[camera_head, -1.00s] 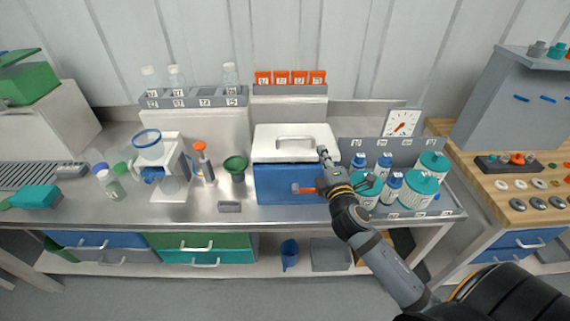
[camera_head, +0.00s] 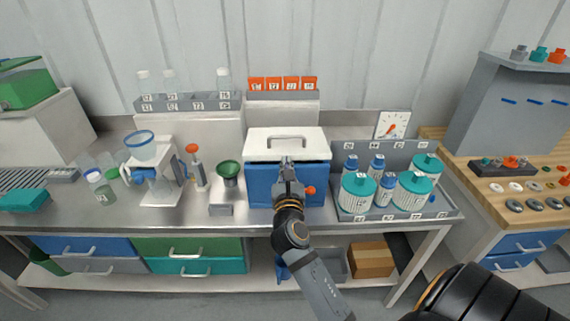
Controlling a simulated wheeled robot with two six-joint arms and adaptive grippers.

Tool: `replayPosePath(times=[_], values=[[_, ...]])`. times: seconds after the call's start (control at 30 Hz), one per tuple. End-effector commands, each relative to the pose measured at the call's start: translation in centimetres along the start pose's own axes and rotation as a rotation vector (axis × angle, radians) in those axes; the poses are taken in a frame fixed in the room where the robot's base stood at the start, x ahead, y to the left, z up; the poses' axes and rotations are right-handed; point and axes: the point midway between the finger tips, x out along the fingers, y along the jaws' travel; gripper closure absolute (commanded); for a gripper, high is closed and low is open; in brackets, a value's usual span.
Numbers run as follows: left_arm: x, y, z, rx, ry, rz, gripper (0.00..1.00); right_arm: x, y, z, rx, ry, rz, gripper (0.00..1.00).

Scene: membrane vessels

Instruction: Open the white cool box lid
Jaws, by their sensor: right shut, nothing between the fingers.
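The cool box (camera_head: 260,182) is blue with a white lid (camera_head: 262,144) that has a pale handle (camera_head: 287,139) on top. It stands on the steel bench, and the lid lies flat on the body. My right gripper (camera_head: 287,165) is shut and empty at the front edge of the lid, near its middle; I cannot tell whether it touches. My right arm covers part of the box front. An orange knob (camera_head: 310,190) shows on the box front just right of the gripper. My left gripper is out of view.
A grey tray (camera_head: 450,212) with white, teal-capped bottles stands right of the box. A rack with orange items (camera_head: 283,84) stands behind. The bench front edge is fairly clear.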

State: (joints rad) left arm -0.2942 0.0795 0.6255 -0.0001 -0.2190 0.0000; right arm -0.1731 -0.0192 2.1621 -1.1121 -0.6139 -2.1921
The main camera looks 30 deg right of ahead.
Motion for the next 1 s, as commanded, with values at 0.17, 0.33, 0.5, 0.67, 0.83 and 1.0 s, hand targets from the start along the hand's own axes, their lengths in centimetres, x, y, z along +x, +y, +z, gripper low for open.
replayPosePath(times=[0.17,0.33,0.5,0.67,0.83,1.0], values=[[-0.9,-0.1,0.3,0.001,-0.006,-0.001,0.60,3.7,0.1,0.3,-0.003,-0.003,0.002,1.00],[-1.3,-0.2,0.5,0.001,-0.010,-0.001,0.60,6.1,0.0,0.1,0.000,0.000,0.000,1.00],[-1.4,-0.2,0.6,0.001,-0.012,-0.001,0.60,7.1,0.0,0.0,0.001,0.000,0.000,1.00],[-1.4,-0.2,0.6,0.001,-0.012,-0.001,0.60,7.2,0.0,-0.1,0.002,0.001,0.000,1.00],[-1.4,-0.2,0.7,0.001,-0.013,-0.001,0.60,7.2,0.0,0.0,0.002,0.001,0.001,1.00],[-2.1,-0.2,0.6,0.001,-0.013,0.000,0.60,7.4,0.1,0.6,0.002,0.001,0.001,1.00]])
